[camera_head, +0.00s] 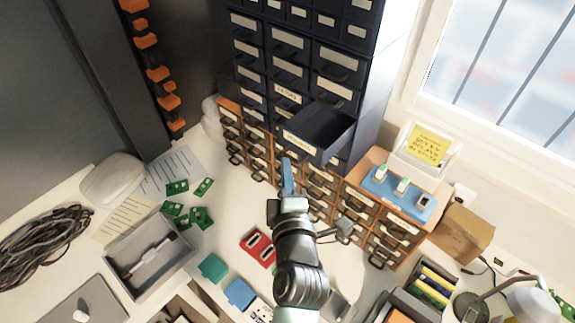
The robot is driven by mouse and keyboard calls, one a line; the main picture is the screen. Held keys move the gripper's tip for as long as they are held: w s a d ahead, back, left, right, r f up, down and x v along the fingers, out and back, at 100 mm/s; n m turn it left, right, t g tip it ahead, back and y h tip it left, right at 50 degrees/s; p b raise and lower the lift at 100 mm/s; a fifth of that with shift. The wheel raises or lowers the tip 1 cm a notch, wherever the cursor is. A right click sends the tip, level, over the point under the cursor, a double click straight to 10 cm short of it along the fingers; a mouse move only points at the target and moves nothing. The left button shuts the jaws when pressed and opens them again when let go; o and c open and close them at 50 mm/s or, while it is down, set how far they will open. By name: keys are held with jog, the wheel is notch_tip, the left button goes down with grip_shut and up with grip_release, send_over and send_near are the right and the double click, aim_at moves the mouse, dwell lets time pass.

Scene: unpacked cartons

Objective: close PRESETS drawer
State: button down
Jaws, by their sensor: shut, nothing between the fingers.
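The PRESETS drawer (298,146) is a dark drawer with a pale label, pulled out of the tall dark cabinet (362,117). Its label is too small to read with certainty. Its inside shows dark, and it juts out over the orange-brown small-drawer unit below. My gripper (287,165) is shut and empty, just below and left of the drawer's front. I cannot tell whether it touches the drawer front.
The orange-brown drawer unit (362,204) stands below, with a blue tray (399,193) on top. A grey bin (150,257), green circuit boards (199,215) and a red item (258,247) lie on the white worktop. A cardboard box (463,232) stands at right.

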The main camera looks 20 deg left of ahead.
aim_at(323, 146)
jog(key=shift+w+d, duration=0.1)
jog(key=shift+w, duration=0.05)
jog(key=w+d+b, duration=0.1)
jog(key=w+b, duration=0.2)
jog(key=b, duration=0.1)
jog(key=w+d+b, duration=0.1)
jog(key=w+b, duration=0.3)
jog(key=w+d+b, duration=0.1)
jog(key=w+b, duration=0.2)
jog(key=shift+w+d+f+b, duration=0.2)
jog(key=shift+w+d+b, duration=0.1)
jog(key=shift+d+b, duration=0.1)
jog(key=shift+w+d+r, duration=0.15)
jog(key=shift+d, duration=0.05)
jog(key=shift+r, duration=0.15)
